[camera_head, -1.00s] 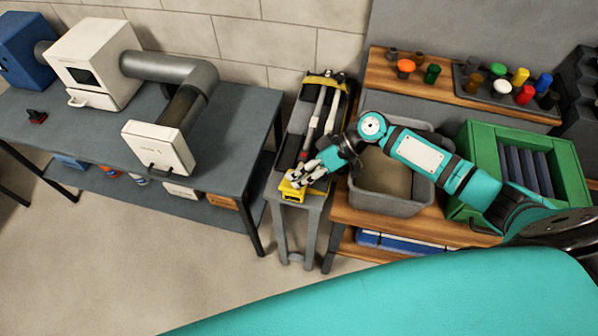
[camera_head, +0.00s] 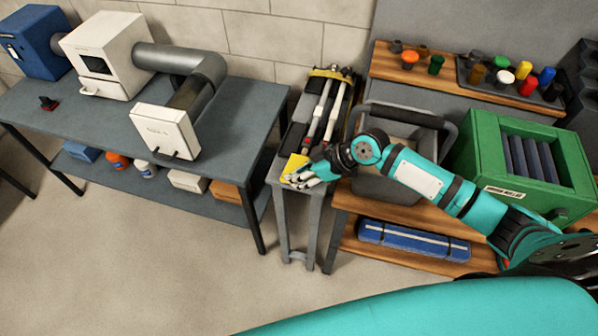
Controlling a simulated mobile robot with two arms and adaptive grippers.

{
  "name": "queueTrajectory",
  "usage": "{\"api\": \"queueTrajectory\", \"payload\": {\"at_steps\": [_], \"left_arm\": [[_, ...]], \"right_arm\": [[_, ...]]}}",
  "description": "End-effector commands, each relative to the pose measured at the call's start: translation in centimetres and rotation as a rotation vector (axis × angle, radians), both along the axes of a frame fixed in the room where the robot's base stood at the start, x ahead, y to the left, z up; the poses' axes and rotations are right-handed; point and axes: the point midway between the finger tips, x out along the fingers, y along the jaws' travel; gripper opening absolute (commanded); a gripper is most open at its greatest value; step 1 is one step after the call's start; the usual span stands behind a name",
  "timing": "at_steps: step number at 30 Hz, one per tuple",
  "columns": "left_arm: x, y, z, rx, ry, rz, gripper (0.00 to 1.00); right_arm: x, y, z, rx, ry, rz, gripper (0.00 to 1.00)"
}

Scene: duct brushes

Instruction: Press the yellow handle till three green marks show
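The yellow handle (camera_head: 294,166) is at the front end of a dark device with white and dark rods (camera_head: 318,118), on a narrow grey stand (camera_head: 302,212). My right gripper (camera_head: 299,180) is at the handle's front side, its pale fingers close against it. The fingers overlap the handle's lower part, so I cannot tell whether they touch it or how far apart they are. No green marks can be made out on the device. My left gripper is not in view.
A grey bin with a dark handle (camera_head: 390,187) and a green box (camera_head: 472,150) stand on the wooden bench to the right. A blue case (camera_head: 414,240) lies below. The dark table (camera_head: 230,130) with the white duct machine is on the left. Floor in front is clear.

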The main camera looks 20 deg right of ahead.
Motion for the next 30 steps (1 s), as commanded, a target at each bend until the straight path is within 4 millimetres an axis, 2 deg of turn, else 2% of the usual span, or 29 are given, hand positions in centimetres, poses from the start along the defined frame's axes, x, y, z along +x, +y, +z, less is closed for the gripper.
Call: {"api": "queueTrajectory", "payload": {"at_steps": [4,8,26,30], "left_arm": [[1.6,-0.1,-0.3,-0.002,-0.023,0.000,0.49],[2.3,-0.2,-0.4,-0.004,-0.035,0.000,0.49],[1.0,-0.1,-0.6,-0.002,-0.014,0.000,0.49],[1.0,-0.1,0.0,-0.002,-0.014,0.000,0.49]], "right_arm": [[-0.1,-0.1,-0.8,-0.019,-0.029,-0.005,0.00],[-0.2,0.0,-1.3,-0.019,-0.027,-0.005,0.00],[-0.4,0.1,-1.6,-0.019,-0.023,-0.004,0.00],[-0.4,0.2,-1.0,-0.018,-0.024,-0.004,0.00]]}}
